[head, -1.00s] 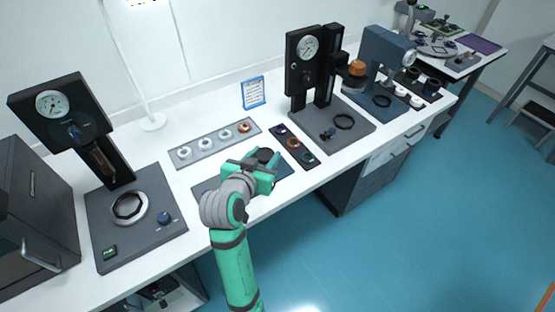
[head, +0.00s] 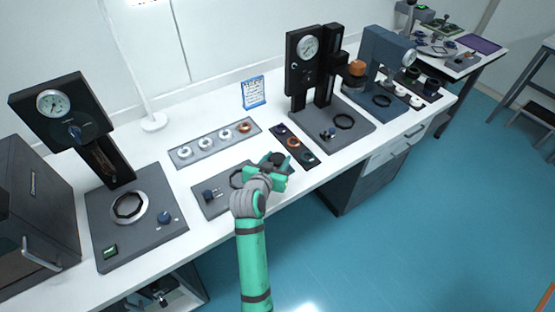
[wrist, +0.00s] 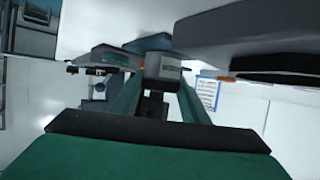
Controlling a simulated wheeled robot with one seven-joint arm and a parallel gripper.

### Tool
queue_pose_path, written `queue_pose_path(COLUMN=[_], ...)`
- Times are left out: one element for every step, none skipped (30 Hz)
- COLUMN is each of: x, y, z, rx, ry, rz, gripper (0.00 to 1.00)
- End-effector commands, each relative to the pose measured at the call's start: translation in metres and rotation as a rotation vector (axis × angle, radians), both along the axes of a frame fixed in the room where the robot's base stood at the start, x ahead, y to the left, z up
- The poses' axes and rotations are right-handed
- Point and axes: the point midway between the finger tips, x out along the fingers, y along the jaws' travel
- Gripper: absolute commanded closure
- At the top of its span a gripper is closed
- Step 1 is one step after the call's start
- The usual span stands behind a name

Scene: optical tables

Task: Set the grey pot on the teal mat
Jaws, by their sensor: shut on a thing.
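My gripper (head: 273,168) is shut on the grey pot (wrist: 163,66), a short grey cylinder with a small label, held between the two fingers in the wrist view. In the head view the pot (head: 279,157) shows only as a dark top behind the fingers, above the table near the right end of a low grey base plate (head: 222,203). I cannot make out a teal mat for sure in either view.
A dark strip with several coloured rings (head: 309,158) lies just right of my gripper. Gauge stands (head: 299,75) rise to the right and left (head: 20,105). A purple mat (head: 478,43) lies on the far table.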

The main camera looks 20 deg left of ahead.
Motion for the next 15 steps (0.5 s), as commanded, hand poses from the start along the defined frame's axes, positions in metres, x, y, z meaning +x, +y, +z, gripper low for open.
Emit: queue_pose_path(x=[0.0001,0.0002,0.0002,0.0002,0.0002,0.0002,0.0001,0.0001,-0.0001,-0.0001,-0.0001,-0.0001,-0.0002,-0.0001,-0.0002], y=[-0.0001,-0.0001,-0.0003,-0.0004,-0.0004,-0.0004,-0.0003,-0.0003,-0.0002,-0.0001,0.0001,0.0002,0.0003,0.0004,0.0005], z=[0.0002,0.0004,0.0005,0.0005,0.0005,0.0004,0.0001,-0.0006,-0.0017,-0.0025,-0.0021,-0.0020,-0.0020,-0.0019,-0.0020], rx=[0.000,0.001,0.001,0.001,0.001,0.001,0.001,0.001,0.001,0.001,0.001,0.001,0.001,0.001,0.001], ry=[-0.001,-0.001,-0.001,-0.001,-0.001,-0.001,-0.001,-0.001,0.000,0.000,0.000,0.000,0.000,0.000,0.000], rz=[0.000,0.000,0.000,0.000,-0.001,0.000,0.000,0.000,0.000,0.000,0.000,0.000,0.000,0.000,0.001], gripper=[0.86,0.86,0.86,0.86,0.86,0.86,0.86,0.86,0.86,0.86,0.52,0.43,0.41,0.41,0.41])
